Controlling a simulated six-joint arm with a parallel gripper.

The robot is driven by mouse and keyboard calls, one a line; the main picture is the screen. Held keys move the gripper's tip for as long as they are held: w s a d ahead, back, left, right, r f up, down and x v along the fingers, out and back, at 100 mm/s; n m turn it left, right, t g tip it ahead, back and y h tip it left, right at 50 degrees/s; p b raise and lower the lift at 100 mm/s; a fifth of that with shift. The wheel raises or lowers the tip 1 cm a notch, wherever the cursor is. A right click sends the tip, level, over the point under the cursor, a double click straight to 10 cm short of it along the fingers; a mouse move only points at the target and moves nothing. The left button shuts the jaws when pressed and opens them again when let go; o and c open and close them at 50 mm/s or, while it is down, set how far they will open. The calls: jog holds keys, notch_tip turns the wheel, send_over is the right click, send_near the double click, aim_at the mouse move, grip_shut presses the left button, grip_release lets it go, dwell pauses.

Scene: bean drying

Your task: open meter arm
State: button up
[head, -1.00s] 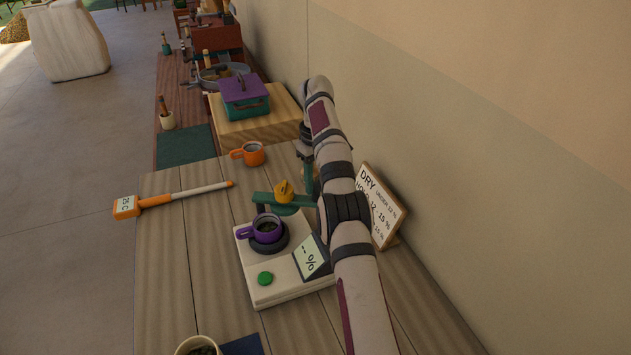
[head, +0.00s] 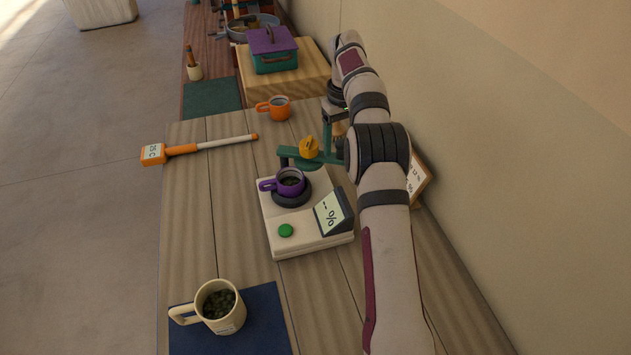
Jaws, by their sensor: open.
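The meter (head: 282,242) is a cream box with a tilted display reading "--%" and a green button. A purple cup (head: 290,184) with dark contents stands on its round black seat. The green meter arm (head: 297,162), with a yellow knob (head: 309,147), lies level at the cup's far side; I cannot tell whether it overhangs the cup. My gripper (head: 335,143) is open near the right end of the meter arm, partly hidden by my own arm. Whether it touches the meter arm is unclear.
A cream mug of beans (head: 218,306) stands on a blue mat (head: 262,322) in front. An orange cup (head: 279,108) and an orange-and-white probe (head: 182,149) lie farther back. A lidded box (head: 274,50) stands beyond. A sign (head: 418,181) leans by the wall at right.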

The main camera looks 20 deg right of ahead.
jog(key=s+a+m, duration=0.6)
jog(key=a+m, duration=0.5)
jog(key=a, duration=0.1)
notch_tip(320, 180, up, 16)
jog(key=s+a+f+n+y, duration=0.1)
jog(key=s+a+n, duration=0.1)
jog(key=s, duration=1.7)
jog(key=shift+s, duration=0.3)
jog(key=shift+a, duration=0.1)
